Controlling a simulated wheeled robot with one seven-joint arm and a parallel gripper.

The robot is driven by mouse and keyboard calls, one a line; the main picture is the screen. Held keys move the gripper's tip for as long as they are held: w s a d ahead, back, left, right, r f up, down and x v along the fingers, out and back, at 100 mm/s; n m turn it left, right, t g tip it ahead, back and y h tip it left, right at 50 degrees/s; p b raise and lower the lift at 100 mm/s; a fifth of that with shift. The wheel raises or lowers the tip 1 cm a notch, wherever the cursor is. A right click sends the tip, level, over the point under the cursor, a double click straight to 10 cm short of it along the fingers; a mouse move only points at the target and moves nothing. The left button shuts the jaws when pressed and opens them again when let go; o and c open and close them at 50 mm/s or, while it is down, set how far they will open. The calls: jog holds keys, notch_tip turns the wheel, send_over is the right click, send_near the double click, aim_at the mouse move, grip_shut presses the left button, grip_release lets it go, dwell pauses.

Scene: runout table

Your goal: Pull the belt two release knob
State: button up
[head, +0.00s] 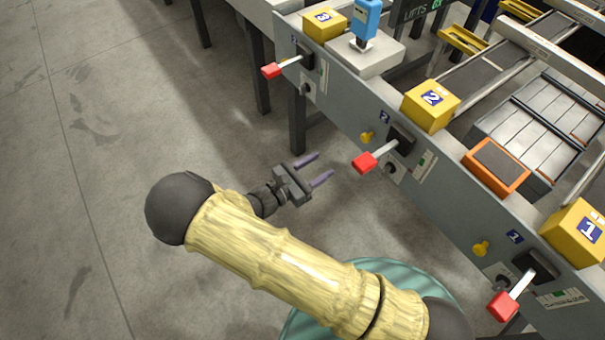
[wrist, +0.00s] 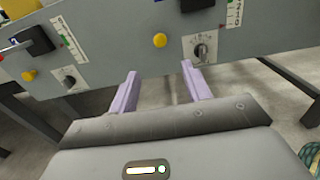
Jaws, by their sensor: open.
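In the wrist view a yellow knob (wrist: 160,40), apparently the same one, stands on the panel beyond the fingertips, near the middle. A black dial (wrist: 201,50) is to its right. My gripper (head: 315,169) is open and empty, its two purple fingers pointing toward the panel. In the wrist view the fingers (wrist: 159,72) are apart, with the yellow knob above the gap; they do not touch it.
Belt one has its own yellow knob (head: 480,248) and red lever (head: 503,305) at lower right. Belt three's red lever (head: 272,70) is at the upper left. Another yellow knob (wrist: 28,75) shows left in the wrist view. Open concrete floor (head: 100,150) lies left.

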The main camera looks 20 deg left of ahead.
jog(key=shift+v, duration=2.35)
